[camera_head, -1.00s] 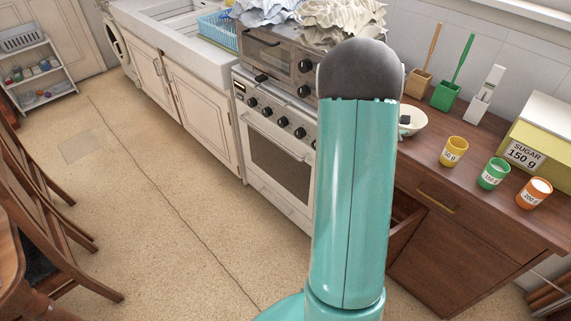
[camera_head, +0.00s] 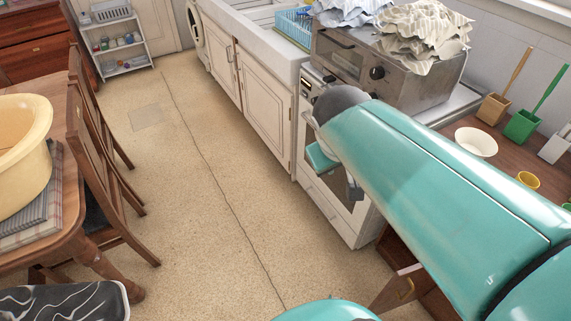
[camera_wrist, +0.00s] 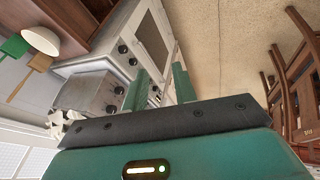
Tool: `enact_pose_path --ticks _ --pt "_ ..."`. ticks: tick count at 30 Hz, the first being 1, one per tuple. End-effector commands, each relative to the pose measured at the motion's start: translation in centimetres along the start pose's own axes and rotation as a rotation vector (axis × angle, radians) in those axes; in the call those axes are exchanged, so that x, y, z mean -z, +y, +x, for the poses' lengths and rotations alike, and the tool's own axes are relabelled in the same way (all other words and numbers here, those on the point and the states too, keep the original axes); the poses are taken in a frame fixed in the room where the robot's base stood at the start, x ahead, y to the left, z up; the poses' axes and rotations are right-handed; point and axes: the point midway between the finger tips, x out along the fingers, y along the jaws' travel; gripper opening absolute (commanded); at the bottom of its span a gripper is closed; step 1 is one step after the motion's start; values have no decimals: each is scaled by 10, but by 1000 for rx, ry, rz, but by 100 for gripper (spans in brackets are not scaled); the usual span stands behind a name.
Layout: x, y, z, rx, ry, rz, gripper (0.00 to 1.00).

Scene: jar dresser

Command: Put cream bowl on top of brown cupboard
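The cream bowl (camera_head: 476,142) stands upright and looks empty on the brown wooden counter (camera_head: 452,128), right of the oven. The bowl also shows at the upper left of the wrist view (camera_wrist: 40,41). A brown cupboard with drawers (camera_head: 35,50) is partly visible at the far left back; its top is mostly cut off. My gripper (camera_wrist: 159,88) is open, with a gap between its two green fingers and nothing between them. It is in front of the white stove, away from the bowl. In the head view my arm hides much of it.
A toaster oven (camera_head: 375,72) topped with crumpled cloths sits on the stove. The counter has an open drawer or door (camera_head: 400,288) low down. A yellow cup (camera_head: 527,180) and brush holders stand near the bowl. Chairs and a table with a yellow basin (camera_head: 22,150) are left. Floor between is clear.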

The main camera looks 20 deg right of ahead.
Motion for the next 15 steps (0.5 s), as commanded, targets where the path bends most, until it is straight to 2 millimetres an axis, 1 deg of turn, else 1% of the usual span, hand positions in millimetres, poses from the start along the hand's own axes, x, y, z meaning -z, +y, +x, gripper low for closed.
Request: enact_pose_path --ticks 1,3,6,9,10,15 --pt "-5 -23 -15 61 40 22 28" --pt "-13 -51 -30 147 77 56 28" --pt "-22 -80 -46 241 109 87 28" --pt "-27 -94 -54 291 124 103 28" --pt "-28 -96 -55 298 125 105 28" --pt "-28 -97 -56 303 125 108 28"
